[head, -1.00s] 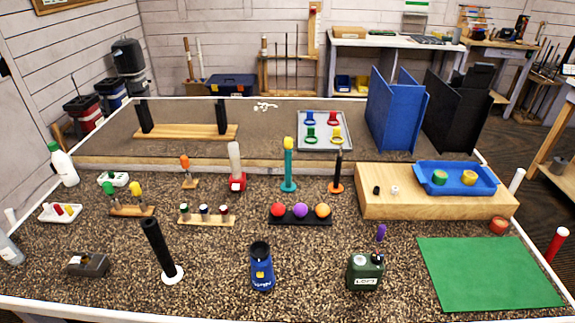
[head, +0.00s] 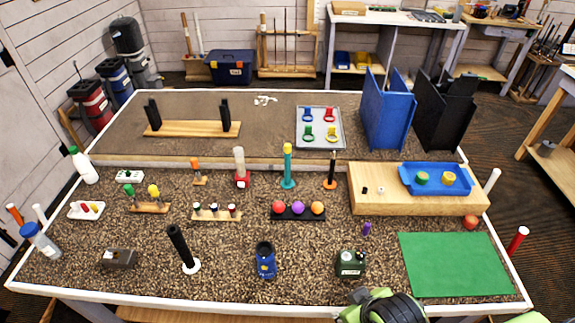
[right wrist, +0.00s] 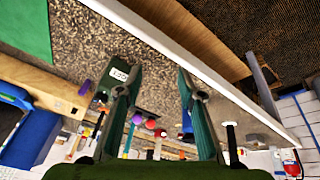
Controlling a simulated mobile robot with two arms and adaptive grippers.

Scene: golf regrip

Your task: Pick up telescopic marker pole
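Several upright poles stand on the speckled table in the head view: a thick black pole on a round white base (head: 178,243) at front left, a teal pole with a yellow top (head: 288,168) at the middle, and a thin dark pole on an orange base (head: 331,172) beside it. I cannot tell which is the telescopic marker pole. The black pole's white base (right wrist: 230,123) shows in the right wrist view. My right gripper (right wrist: 158,76) is open, with nothing between its fingers, above the table's front area. My left gripper is not in view.
A green LOFT canister (head: 350,263) and a blue holder (head: 265,260) stand near the front edge. A green mat (head: 460,264) lies at front right. A wooden block (head: 420,203) bears a blue tray (head: 404,186). Small stands crowd the table's middle.

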